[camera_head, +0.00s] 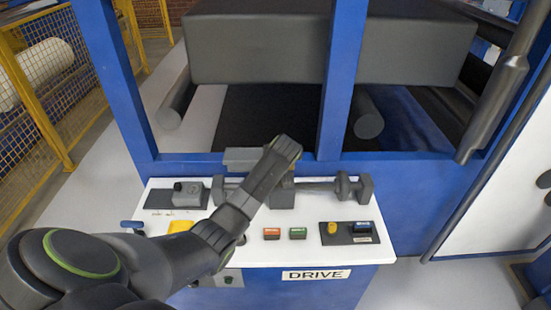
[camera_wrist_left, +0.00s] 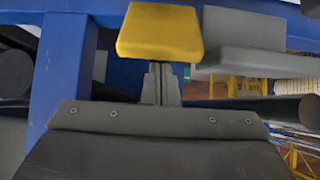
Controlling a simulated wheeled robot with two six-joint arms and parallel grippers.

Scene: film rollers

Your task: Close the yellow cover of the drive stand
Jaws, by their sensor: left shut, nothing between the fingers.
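The yellow cover (camera_wrist_left: 160,33) shows as a thick slab at the top of the left wrist view, beside a grey block. My left gripper's fingers (camera_wrist_left: 161,83) are shut and empty, with their tips at the cover's lower edge in that view. I cannot tell whether they touch it. In the head view my left gripper (camera_head: 282,152) reaches over the back of the drive stand's white top (camera_head: 320,252), and the cover is hidden there behind it. The cover's exact angle cannot be told. My right gripper is not in view.
The stand top carries a grey shaft (camera_head: 318,186), a red button (camera_head: 271,233), a green button (camera_head: 298,233), a yellow knob (camera_head: 332,227) and a grey switch box (camera_head: 187,193). Blue posts (camera_head: 340,80) rise behind it. My left arm hides part of the top.

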